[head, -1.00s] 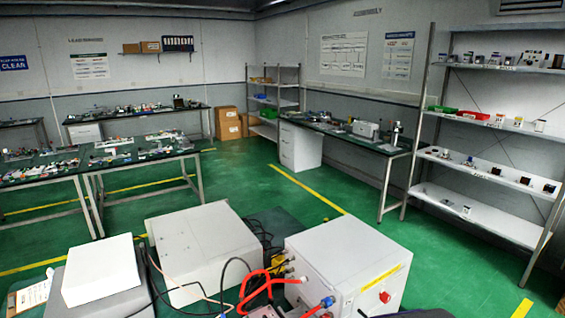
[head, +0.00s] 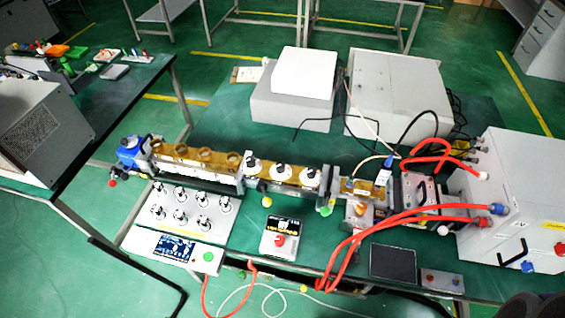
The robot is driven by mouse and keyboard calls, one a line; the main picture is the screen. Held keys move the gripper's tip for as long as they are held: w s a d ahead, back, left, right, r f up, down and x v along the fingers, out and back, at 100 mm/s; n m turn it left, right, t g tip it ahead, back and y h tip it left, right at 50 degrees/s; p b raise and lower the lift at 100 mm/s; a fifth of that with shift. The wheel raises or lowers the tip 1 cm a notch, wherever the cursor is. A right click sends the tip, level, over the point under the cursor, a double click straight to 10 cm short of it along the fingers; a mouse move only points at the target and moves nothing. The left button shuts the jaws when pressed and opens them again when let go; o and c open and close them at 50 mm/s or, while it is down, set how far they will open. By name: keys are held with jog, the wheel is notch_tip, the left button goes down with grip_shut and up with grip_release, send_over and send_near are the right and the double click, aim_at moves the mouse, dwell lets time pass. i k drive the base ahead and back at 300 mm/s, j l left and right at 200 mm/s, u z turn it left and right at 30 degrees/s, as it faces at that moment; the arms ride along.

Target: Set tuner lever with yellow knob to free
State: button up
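A yellow knob (head: 264,200) shows in the head view at the front side of the waveguide line, just below the brass section with white, dark-topped stub tuners (head: 281,172). The lever stem behind the knob is too small to make out well, and I cannot tell its exact setting. A small white box with a display and a red button (head: 279,240) sits in front of it. My gripper is not in view.
The apparatus stands on a green bench (head: 330,140). Red hoses (head: 375,222) loop between the line and a big white cabinet (head: 515,190) at right. A white panel with several upright knobs (head: 192,209) sits at left. A red knob (head: 113,183) and a green knob (head: 326,211) also show.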

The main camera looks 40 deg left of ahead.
aim_at(267, 201)
jog(key=u, duration=1.95)
jog(key=i+j+z, duration=0.35)
jog(key=j, duration=0.2)
